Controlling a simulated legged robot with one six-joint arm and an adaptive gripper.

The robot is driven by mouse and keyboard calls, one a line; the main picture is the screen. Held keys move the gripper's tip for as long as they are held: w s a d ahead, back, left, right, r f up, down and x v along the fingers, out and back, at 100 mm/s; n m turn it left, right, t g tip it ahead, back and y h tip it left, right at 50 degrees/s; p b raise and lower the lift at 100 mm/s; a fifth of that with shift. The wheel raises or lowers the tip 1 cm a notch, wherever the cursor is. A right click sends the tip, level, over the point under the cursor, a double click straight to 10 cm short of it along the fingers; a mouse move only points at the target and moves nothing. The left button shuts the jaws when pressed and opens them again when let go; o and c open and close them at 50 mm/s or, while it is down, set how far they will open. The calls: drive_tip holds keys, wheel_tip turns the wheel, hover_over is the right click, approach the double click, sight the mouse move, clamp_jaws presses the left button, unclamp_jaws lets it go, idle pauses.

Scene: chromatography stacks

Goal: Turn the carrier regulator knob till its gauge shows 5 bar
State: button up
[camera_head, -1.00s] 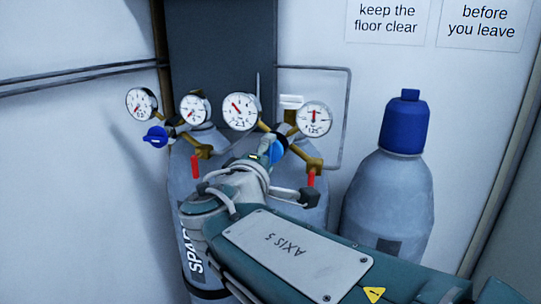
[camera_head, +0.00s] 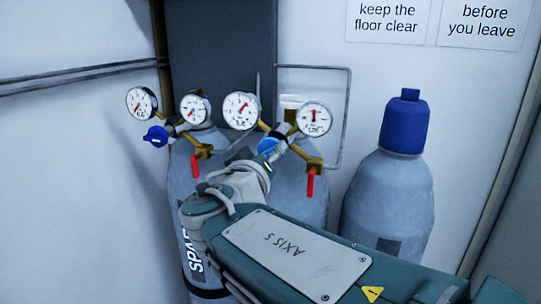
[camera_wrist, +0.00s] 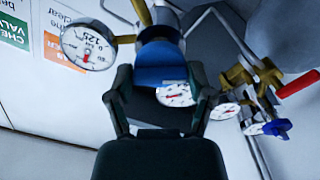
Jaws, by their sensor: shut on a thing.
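The blue regulator knob (camera_head: 268,147) is on the right-hand of the two regulators. The wrist view shows this knob (camera_wrist: 158,68) between the two fingers. My gripper (camera_wrist: 160,76) is shut on it. My wrist hides part of the knob in the head view. This regulator's left gauge (camera_head: 241,110) has its red needle pointing up and right. Its right gauge (camera_head: 314,119) has a needle pointing nearly straight up. The scale figures are too small to read surely. The cylinder's label is hidden by my arm.
Left of it stands a cylinder marked SPAR... (camera_head: 185,215), its regulator carrying another blue knob (camera_head: 156,136) and two gauges. Red-handled valves (camera_head: 310,184) hang close to my wrist. A blue-capped cylinder (camera_head: 388,205) stands at right. A thin pipe (camera_head: 349,100) runs along the wall.

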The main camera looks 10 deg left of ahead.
drive_tip(key=shift+f+m, duration=0.45)
drive_tip(key=shift+m, duration=0.05)
drive_tip(key=o, duration=1.1)
drive_tip(key=shift+w, duration=0.1)
drive_tip(key=shift+a+r, duration=0.1)
drive_tip(key=shift+r, duration=0.15)
drive_tip(key=s+a, duration=0.1)
drive_tip(key=s, duration=1.1)
